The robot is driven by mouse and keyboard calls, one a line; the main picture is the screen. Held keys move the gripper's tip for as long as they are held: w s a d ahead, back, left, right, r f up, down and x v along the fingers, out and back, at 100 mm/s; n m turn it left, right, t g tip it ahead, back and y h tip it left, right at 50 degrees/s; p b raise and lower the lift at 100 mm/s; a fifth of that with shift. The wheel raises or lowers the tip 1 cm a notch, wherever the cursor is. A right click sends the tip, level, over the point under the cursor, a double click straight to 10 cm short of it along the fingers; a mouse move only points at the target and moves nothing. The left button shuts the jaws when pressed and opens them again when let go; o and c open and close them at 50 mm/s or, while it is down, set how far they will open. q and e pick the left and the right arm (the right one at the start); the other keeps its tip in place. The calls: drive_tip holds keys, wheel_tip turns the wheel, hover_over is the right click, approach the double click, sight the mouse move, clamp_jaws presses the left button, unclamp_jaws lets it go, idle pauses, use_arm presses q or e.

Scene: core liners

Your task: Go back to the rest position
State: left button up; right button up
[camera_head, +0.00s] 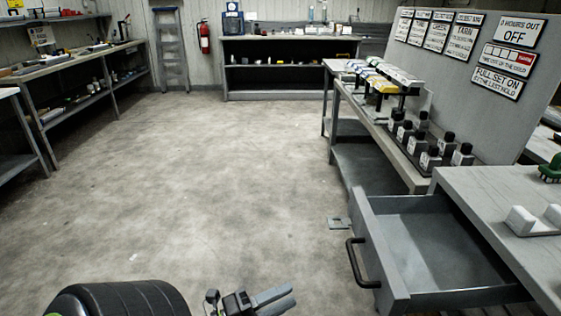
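My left gripper (284,297) shows at the bottom edge of the head view, low over the floor and left of the open drawer. Its two grey fingers point right, with a narrow gap between them and nothing in it. It touches nothing that I can see. My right gripper is not in view.
An open, empty grey drawer (437,237) juts from the right bench (505,200), its black handle (357,262) facing left. A bench with several dark bottles (430,158) stands behind it. A small plate (339,223) lies on the floor. The concrete floor (200,170) is otherwise clear.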

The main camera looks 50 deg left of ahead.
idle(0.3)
